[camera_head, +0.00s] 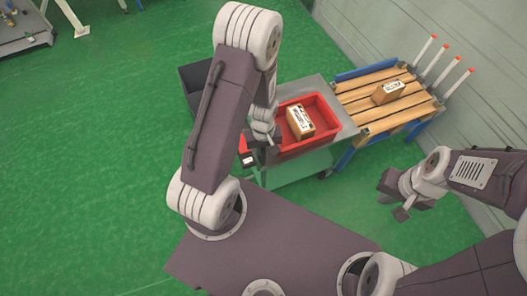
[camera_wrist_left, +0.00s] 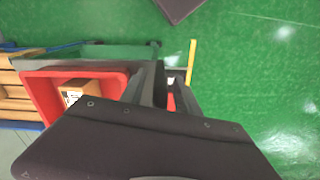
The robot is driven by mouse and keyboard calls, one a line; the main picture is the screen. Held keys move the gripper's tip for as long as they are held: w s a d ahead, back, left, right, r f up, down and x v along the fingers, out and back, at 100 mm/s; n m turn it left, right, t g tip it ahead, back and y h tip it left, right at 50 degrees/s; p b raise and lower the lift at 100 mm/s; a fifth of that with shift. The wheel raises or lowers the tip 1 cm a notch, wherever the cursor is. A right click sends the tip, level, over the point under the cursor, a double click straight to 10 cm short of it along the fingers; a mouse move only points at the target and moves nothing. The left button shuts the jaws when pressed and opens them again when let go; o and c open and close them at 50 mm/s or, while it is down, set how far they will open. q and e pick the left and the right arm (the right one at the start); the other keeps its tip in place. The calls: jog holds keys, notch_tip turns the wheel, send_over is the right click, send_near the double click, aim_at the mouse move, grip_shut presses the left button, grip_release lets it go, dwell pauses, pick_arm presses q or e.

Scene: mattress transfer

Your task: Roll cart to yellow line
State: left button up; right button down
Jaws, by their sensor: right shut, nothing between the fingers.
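The cart has a grey top (camera_head: 348,122) and carries a red bin (camera_head: 328,143) with a cardboard box (camera_head: 301,121) in it. The red bin (camera_wrist_left: 33,88) and box also show in the left wrist view. My left gripper (camera_head: 257,153) is at the cart's near left edge, beside a small red part. Its fingers are partly hidden, and I cannot tell whether they hold the cart. A thin yellow strip (camera_wrist_left: 191,62) shows in the left wrist view; I cannot tell whether it is the floor line. My right gripper (camera_head: 400,207) is shut and empty, right of the cart.
A wooden-slatted rack (camera_head: 365,98) with blue sides, a box (camera_head: 388,92) and several orange-tipped posts stands right of the cart along the wall. A dark bin (camera_head: 193,78) is partly behind my left arm. A grey table (camera_head: 22,40) is far left. Green floor is clear at left.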

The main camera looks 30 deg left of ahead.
pick_arm(q)
jog(key=shift+s+f, duration=0.1)
jog(key=shift+f, duration=0.1)
jog(key=shift+c, duration=1.2)
grip_shut()
jog(key=shift+w, duration=0.2)
